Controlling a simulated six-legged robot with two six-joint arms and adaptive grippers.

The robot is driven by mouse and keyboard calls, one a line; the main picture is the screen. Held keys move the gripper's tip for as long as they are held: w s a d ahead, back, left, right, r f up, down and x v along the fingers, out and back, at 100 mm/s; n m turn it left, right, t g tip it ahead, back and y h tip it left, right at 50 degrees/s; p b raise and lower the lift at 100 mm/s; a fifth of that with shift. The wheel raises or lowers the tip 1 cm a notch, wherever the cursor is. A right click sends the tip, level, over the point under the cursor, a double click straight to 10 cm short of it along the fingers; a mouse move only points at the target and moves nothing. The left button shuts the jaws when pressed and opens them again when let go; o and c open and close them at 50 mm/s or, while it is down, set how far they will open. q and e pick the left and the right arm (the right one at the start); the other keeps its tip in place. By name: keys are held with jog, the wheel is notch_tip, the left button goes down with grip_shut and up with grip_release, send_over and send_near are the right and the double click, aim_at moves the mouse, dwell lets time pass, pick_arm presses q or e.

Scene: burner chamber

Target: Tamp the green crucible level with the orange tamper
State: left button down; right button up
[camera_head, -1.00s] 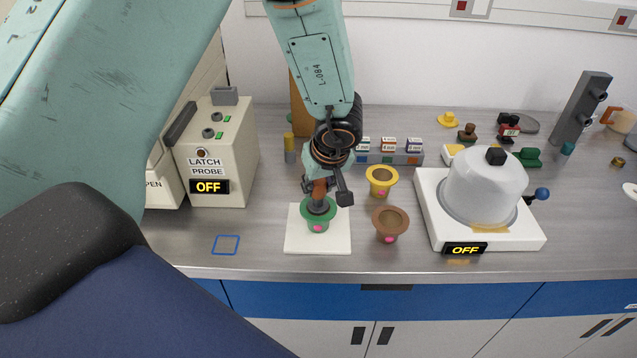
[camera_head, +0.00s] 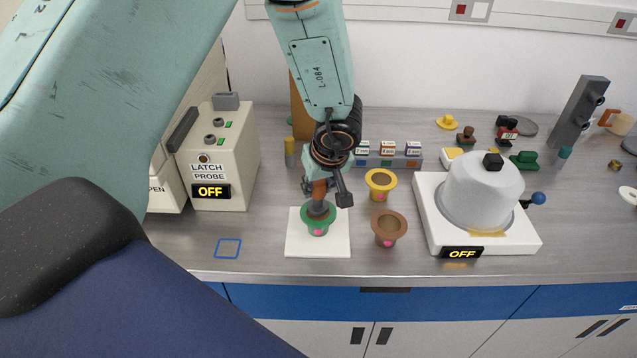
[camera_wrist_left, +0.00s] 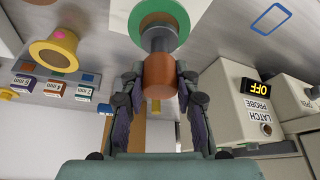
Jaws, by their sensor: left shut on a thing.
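The green crucible (camera_head: 319,226) stands upright on a white square pad, with a pink mark on its front. My left gripper (camera_head: 325,190) is directly above it, shut on the orange tamper (camera_head: 319,189). The tamper is held upright, with its grey foot down inside the crucible's mouth. In the left wrist view the orange handle (camera_wrist_left: 159,75) sits between the two fingers (camera_wrist_left: 160,92), and the grey foot reaches into the green rim (camera_wrist_left: 176,18). My right gripper is not in view.
A yellow crucible (camera_head: 380,185) and a brown crucible (camera_head: 389,229) stand just right of the white pad (camera_head: 319,251). A latch probe box (camera_head: 222,160) reading OFF is at left. A white domed burner unit (camera_head: 484,193), also OFF, is at right. Bare counter lies in front.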

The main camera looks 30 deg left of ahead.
pick_arm(q)
notch_tip(320, 180, up, 2)
jog(key=shift+s+p, duration=0.1)
jog(key=shift+p, duration=0.75)
jog(key=shift+r+p, duration=0.75)
jog(key=shift+p, duration=0.4)
jog(key=shift+r+p, duration=0.3)
jog(key=shift+r, duration=0.8)
jog(key=shift+f, duration=0.1)
